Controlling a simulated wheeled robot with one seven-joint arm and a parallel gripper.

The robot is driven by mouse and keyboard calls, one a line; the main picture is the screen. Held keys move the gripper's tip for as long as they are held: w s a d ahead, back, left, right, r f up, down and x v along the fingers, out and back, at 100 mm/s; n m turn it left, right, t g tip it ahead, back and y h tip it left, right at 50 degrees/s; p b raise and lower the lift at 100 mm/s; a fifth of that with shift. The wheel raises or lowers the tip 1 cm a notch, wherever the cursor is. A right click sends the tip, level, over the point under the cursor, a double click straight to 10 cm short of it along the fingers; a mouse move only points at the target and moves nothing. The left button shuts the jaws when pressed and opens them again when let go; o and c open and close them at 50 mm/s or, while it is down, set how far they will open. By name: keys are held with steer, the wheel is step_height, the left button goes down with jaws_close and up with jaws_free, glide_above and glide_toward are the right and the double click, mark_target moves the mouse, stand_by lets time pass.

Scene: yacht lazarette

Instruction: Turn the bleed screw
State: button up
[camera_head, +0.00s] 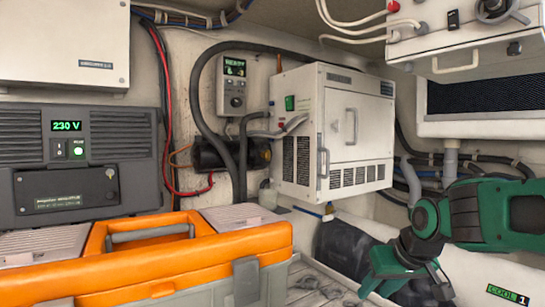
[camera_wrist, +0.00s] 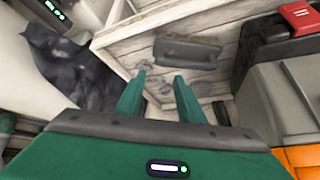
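I cannot make out the bleed screw for certain. A small brass-coloured fitting (camera_head: 328,210) with a blue part sits just below the white louvred unit (camera_head: 348,125) in the head view, too small to identify. My green gripper (camera_head: 385,285) is low at the right in the head view, in front of the dark bag and well below the white unit. In the wrist view my gripper (camera_wrist: 160,77) has its two green fingers apart with nothing between them. It faces a white slatted surface (camera_wrist: 215,25) with a dark handle (camera_wrist: 187,53).
An orange toolbox (camera_head: 185,255) fills the lower left. A dark crumpled bag (camera_head: 345,250) lies right of it and also shows in the wrist view (camera_wrist: 75,70). A grey 230 V unit (camera_head: 30,150) stands at left. Hoses and a black cylinder (camera_head: 215,153) line the back wall.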

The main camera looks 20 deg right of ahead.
steer(key=w+a+r+n+t+y, duration=0.25)
steer(key=w+a+r+t, duration=0.25)
steer(key=w+r, duration=0.7)
steer(key=n+t+y, duration=0.3)
steer(key=n+t, duration=0.1)
steer(key=t, duration=0.1)
glide_toward(269, 151)
steer(key=shift+m, duration=0.25)
steer(key=x, duration=0.8)
steer(key=shift+w+f, duration=0.1)
jaws_close()
